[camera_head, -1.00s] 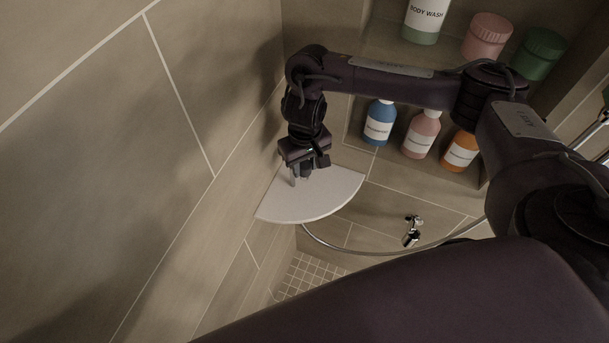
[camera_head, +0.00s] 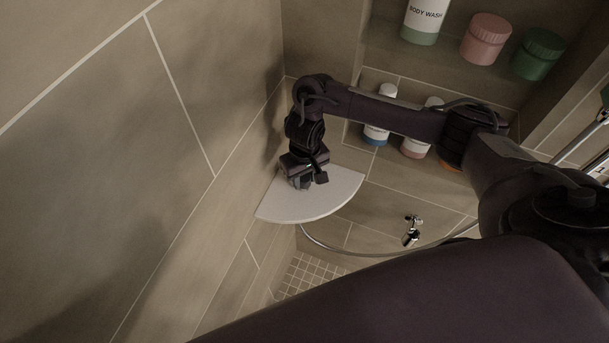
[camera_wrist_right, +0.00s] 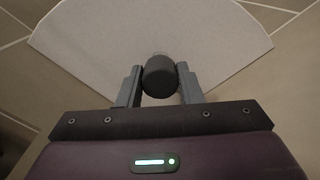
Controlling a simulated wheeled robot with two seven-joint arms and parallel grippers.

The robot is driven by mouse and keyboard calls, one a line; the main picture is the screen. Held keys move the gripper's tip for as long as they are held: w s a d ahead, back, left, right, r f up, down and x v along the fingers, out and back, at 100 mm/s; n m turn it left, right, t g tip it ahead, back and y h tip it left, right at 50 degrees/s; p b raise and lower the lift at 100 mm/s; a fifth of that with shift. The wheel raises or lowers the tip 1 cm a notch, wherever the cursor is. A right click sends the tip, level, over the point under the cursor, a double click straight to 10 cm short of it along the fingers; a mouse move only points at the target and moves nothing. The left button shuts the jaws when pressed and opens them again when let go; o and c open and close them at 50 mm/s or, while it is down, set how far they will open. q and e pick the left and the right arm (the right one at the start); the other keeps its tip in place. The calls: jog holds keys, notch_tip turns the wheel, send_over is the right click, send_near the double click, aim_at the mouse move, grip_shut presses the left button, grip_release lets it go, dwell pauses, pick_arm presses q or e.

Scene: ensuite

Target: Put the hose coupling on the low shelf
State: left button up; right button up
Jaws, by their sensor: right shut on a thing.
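The hose coupling (camera_wrist_right: 160,76) is a dark, rounded piece between the two fingers of my right gripper (camera_wrist_right: 160,84) in the right wrist view. The gripper is shut on it. The low shelf is a white quarter-round corner shelf (camera_head: 325,198); it also fills the upper part of the right wrist view (camera_wrist_right: 90,40). In the head view my right gripper (camera_head: 301,182) points down at the shelf's back corner, and the coupling is mostly hidden there. I cannot tell whether the coupling touches the shelf. My left gripper is not in view.
A niche at the right holds a body wash bottle (camera_head: 424,20), a pink jar (camera_head: 485,38) and a green jar (camera_head: 539,54). Smaller bottles (camera_head: 376,134) stand below, partly behind my arm. A metal fitting (camera_head: 411,232) is on the wall below. The shelf's front is clear.

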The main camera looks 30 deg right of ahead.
aim_at(305, 177)
jog(key=o, duration=1)
jog(key=shift+r, duration=0.1)
notch_tip(305, 177, up, 12)
jog(key=shift+s+r, duration=0.1)
dwell(0.4)
